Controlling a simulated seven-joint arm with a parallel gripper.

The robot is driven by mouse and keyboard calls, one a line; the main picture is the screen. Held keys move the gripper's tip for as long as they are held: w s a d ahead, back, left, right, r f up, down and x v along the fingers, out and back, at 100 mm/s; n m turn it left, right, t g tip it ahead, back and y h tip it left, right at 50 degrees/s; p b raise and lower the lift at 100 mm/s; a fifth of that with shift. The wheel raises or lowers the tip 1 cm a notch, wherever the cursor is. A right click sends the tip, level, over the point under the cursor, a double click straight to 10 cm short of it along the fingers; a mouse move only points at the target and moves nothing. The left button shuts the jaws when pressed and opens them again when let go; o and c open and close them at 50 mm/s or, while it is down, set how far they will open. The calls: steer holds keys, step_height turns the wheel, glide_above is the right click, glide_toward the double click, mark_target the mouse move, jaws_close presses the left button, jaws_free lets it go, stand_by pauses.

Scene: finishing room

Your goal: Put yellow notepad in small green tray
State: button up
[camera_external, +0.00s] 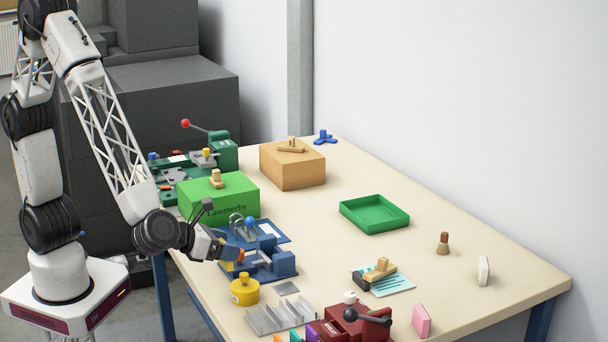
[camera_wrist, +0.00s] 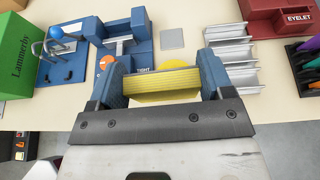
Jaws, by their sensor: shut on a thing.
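My gripper (camera_wrist: 160,82) is shut on the yellow notepad (camera_wrist: 160,84), which shows in the wrist view as a yellow block with lined edges between two blue fingers. The small green tray (camera_external: 374,214) lies empty on the table, right of centre and well away from my gripper. The tray is not in the wrist view.
A blue device (camera_external: 270,262), a yellow pot (camera_external: 244,291) and a metal rack (camera_external: 279,315) crowd my gripper. A green box (camera_external: 232,202) and an orange-brown box (camera_external: 291,168) stand behind. A stamp on a card (camera_external: 392,284) lies before the tray. The table around the tray is clear.

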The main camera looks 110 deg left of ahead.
steer(key=w+a+n+g+y, duration=0.15)
steer(key=w+a, duration=0.25)
steer(key=a, duration=0.6)
steer(key=w+a+n+g+y, duration=0.1)
steer(key=w+a+n+g, duration=0.15)
steer(key=a, duration=0.65)
steer(key=w+a+n+g+y, duration=0.15)
steer(key=w+a, duration=0.25)
steer(key=a, duration=0.6)
steer(key=a+n+g, duration=0.3)
steer(key=a+g, duration=0.1)
steer(key=a, duration=1.6)
steer(key=f, duration=0.3)
steer(key=s+f, duration=0.1)
steer(key=f, duration=0.1)
steer(key=shift+d, duration=0.1)
steer(key=shift+w, duration=0.1)
steer(key=w+a, duration=0.2)
steer(key=w, duration=0.2)
steer(key=w+a+f, duration=0.1)
steer(key=w+a, duration=0.2)
steer(key=w, duration=0.2)
steer(key=w+a, duration=0.3)
steer(key=w, duration=0.1)
steer(key=shift+w+a+f, duration=0.1)
steer(key=shift+w+f, duration=0.15)
steer(key=shift+w, duration=0.1)
